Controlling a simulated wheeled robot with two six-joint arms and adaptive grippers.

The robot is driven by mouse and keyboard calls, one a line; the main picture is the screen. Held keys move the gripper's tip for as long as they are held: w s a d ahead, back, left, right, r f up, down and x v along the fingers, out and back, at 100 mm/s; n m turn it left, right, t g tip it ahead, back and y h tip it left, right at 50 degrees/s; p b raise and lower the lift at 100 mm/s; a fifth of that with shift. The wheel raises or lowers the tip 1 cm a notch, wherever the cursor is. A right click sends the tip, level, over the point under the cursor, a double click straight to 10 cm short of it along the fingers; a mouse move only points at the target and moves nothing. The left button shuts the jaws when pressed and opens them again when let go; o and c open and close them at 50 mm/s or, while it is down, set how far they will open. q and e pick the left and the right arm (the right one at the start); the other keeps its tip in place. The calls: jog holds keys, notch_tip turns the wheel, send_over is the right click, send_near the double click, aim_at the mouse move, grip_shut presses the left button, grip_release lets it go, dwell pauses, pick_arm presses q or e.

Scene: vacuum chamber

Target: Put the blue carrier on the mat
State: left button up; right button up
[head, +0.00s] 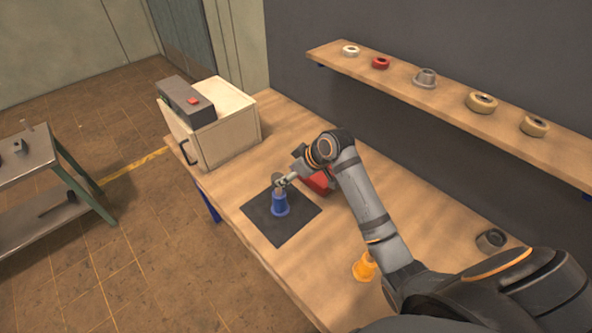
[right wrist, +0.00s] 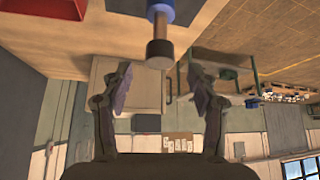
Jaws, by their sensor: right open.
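The blue carrier (head: 280,204) stands upright on the dark square mat (head: 258,222). In the right wrist view its blue part (right wrist: 174,11) is at the top edge, with a metal post and a dark round end pointing toward my gripper. My right gripper (head: 284,181) is at the carrier's upper end in the head view. In the wrist view the right gripper (right wrist: 160,90) is open, its fingers spread with nothing between them, and the dark end lies just beyond the fingertips. My left gripper is not in view.
A red box (head: 318,181) sits beside the mat, partly behind my arm. An orange carrier (head: 365,267) stands nearer on the wooden bench. A pale cabinet (head: 232,133) is at the bench's far end. A wall shelf (head: 445,97) holds several rings and parts.

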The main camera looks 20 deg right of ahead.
jog(key=v, duration=0.6)
jog(key=shift+r+b, duration=0.15)
jog(key=shift+b, duration=0.15)
jog(key=shift+s, duration=0.1)
